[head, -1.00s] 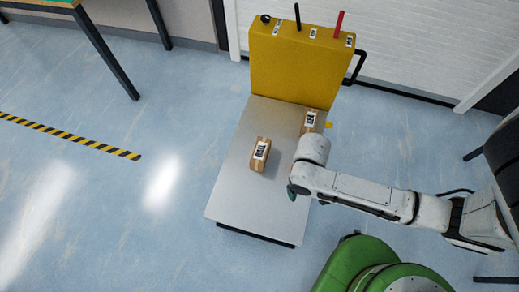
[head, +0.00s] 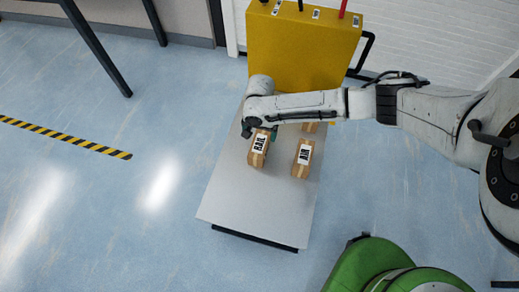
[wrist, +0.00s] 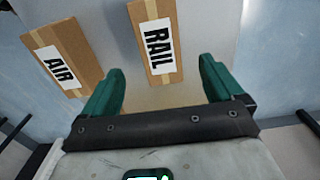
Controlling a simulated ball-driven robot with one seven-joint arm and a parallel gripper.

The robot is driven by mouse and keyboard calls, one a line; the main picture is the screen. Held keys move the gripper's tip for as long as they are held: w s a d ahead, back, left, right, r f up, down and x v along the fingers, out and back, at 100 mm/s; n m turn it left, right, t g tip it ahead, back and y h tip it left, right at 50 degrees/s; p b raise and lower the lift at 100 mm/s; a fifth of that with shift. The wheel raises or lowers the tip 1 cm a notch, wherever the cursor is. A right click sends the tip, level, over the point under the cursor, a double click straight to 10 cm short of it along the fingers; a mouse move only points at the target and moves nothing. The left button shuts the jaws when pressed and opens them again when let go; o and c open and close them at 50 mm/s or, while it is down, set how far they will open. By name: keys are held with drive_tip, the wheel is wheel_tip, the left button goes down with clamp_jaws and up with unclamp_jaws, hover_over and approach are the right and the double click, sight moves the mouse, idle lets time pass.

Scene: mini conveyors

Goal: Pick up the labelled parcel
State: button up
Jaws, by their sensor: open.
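A brown cardboard parcel with a white RAIL label (head: 257,150) sits on the grey platform (head: 240,205). My gripper (head: 260,132) is open and empty at the parcel's far end in the head view, partly hidden by my arm. In the wrist view the RAIL parcel (wrist: 157,45) lies ahead between the two teal fingers of my gripper (wrist: 160,82), with a gap on each side. A second parcel labelled AIR (head: 303,157) stands to its right in the head view; it shows at the left in the wrist view (wrist: 62,58).
A third brown parcel (head: 310,127) is mostly hidden behind my arm. A yellow upright box (head: 300,50) with a black side handle closes the platform's far end. The platform's near part is bare. Black-and-yellow floor tape (head: 65,138) lies to the left.

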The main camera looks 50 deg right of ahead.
sight(259, 143)
wheel_tip(259, 143, down, 10)
drive_tip(key=shift+a+f+b, duration=0.15)
drive_tip(key=shift+b, duration=1.05)
drive_tip(key=shift+c, duration=0.3)
drive_tip(key=c, duration=1.2)
